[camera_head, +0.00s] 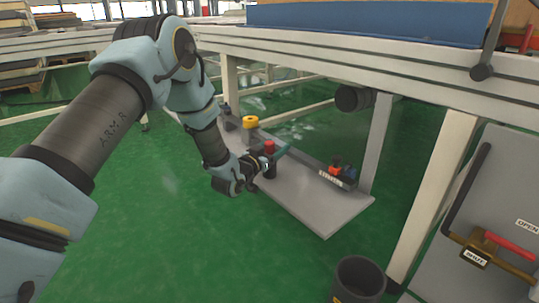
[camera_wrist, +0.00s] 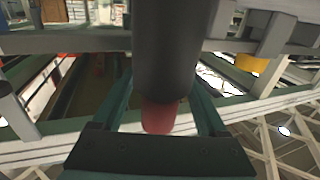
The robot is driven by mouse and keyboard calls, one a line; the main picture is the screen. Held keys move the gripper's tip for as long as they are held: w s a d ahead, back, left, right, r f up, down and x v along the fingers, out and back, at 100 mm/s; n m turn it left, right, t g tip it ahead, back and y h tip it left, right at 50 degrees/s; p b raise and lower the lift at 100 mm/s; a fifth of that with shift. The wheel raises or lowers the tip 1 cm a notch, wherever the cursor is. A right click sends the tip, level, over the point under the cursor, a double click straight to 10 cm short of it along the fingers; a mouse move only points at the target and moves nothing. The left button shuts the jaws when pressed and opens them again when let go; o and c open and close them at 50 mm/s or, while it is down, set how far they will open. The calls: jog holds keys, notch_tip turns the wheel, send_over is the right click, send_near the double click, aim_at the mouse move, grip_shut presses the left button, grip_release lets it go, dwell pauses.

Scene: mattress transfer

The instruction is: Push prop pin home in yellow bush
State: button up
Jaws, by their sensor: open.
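The yellow bush (camera_head: 250,122) stands on a grey low shelf (camera_head: 315,205) under the bench; yellow also shows at the upper right of the wrist view (camera_wrist: 253,65). A dark post with a red top (camera_head: 269,146) stands in front of it on the shelf. I cannot tell whether this is the prop pin. In the wrist view the dark cylinder and its red end (camera_wrist: 158,117) lie between the green fingers of my gripper (camera_wrist: 163,105). The fingers are apart, with no clear contact. In the head view my gripper (camera_head: 270,165) is beside the red-topped post and partly hides it.
A small dark holder with red and orange parts (camera_head: 340,172) sits at the shelf's right. The bench leg (camera_head: 376,145) rises behind it. A dark bin (camera_head: 358,280) stands on the floor in front. A panel with a red-handled valve (camera_head: 490,245) is at right. Green floor is clear at left.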

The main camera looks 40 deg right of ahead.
jog(key=shift+c, duration=0.2)
grip_shut()
dwell(0.3)
